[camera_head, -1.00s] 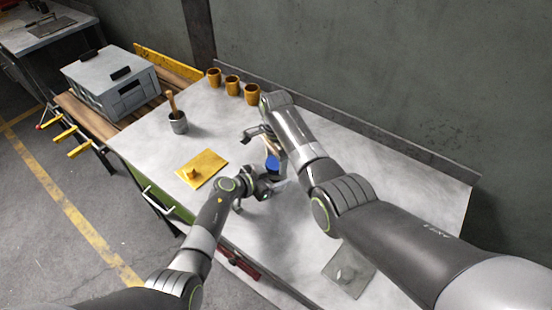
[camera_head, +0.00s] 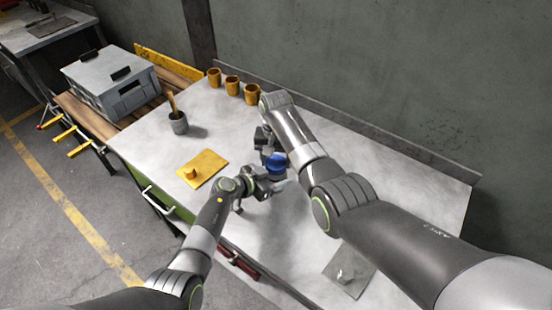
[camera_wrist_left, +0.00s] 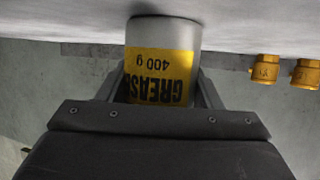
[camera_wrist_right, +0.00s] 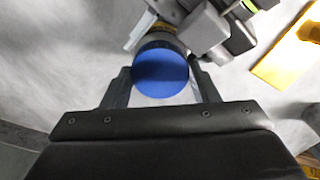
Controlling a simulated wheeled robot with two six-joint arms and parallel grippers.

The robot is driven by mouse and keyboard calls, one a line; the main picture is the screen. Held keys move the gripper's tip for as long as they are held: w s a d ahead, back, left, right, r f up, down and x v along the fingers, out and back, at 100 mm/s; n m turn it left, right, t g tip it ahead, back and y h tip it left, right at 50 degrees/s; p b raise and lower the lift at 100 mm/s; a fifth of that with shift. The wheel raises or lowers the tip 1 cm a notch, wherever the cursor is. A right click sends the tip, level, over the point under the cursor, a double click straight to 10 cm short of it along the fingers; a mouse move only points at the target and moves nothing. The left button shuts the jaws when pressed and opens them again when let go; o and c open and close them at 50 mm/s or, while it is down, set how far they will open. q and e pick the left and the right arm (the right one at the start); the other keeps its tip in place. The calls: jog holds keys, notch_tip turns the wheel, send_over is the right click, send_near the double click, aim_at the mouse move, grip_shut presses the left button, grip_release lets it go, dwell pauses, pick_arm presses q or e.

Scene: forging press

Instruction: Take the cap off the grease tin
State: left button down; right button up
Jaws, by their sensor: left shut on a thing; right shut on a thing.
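The grease tin (camera_wrist_left: 165,35) is a light grey cylinder with a yellow "GREASE 400 g" label, seen in the left wrist view. My left gripper (camera_wrist_left: 160,88) is shut around its body, one finger on each side. The blue cap (camera_wrist_right: 160,72) appears seated on the tin's end, and it also shows in the head view (camera_head: 277,161). My right gripper (camera_wrist_right: 161,82) is shut on the cap from above, fingers on opposite sides. In the head view, the two grippers and the right arm hide most of the tin.
A yellow plate (camera_head: 210,161) with a small knob lies left of the tin. A grey pot (camera_head: 178,124) with a wooden-handled tool stands behind it. A grey plate (camera_head: 347,277) lies near the front. The right of the table (camera_head: 415,205) is clear.

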jog(key=o, duration=1.1)
notch_tip(320, 180, up, 4)
jog(key=shift+r, duration=0.25)
jog(key=shift+c, duration=0.6)
notch_tip(320, 180, up, 2)
jog(key=m, duration=0.6)
jog(key=shift+r, duration=0.1)
jog(key=m, duration=0.2)
jog(key=r+m, duration=0.1)
jog(key=m, duration=0.1)
jog(key=shift+f, duration=3.85)
